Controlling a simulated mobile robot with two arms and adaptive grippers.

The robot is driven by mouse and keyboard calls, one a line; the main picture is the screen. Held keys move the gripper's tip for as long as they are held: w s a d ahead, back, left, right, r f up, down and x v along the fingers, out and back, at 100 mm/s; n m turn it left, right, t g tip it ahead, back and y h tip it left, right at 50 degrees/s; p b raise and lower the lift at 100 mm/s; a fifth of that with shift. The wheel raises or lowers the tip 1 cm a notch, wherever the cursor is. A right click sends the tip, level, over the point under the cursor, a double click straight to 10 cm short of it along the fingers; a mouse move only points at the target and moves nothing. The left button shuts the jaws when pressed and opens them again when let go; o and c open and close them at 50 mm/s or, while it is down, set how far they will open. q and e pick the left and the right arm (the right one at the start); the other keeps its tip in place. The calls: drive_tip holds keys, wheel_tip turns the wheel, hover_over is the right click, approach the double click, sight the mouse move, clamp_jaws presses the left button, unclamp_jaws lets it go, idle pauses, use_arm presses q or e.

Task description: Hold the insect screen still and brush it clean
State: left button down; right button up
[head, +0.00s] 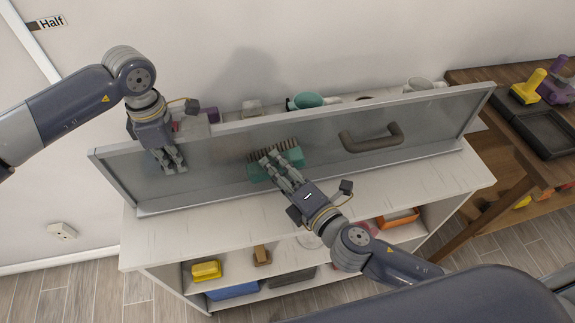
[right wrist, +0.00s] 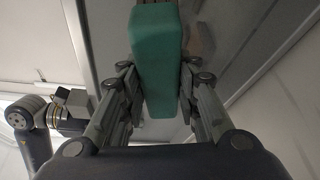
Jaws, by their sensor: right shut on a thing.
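The insect screen (head: 225,165) is a long grey panel in a pale frame, standing on its long edge on the white rack. My right gripper (head: 275,163) is shut on a green brush (head: 290,157), whose dark bristles lie along the screen's face. The green brush block also shows between the fingers in the right wrist view (right wrist: 158,65). My left gripper (head: 174,166) is at the left part of the screen, fingers pointing down over its face. Whether they grip or touch the screen is unclear.
The white rack top (head: 390,185) is clear in front of the screen. Cups and a teal item (head: 308,100) stand behind it. Lower shelves hold a yellow item (head: 206,270) and an orange tray (head: 398,218). A wooden table (head: 510,135) with a dark tray (head: 545,130) stands at right.

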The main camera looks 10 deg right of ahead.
drive_tip(key=shift+a, duration=0.75)
drive_tip(key=shift+s+d, duration=0.1)
drive_tip(key=shift+s, duration=2.9)
drive_tip(key=shift+s, duration=0.1)
drive_tip(key=s, duration=0.2)
drive_tip(key=shift+s, duration=0.4)
use_arm(q)
drive_tip(key=c, duration=1.7)
unclamp_jaws()
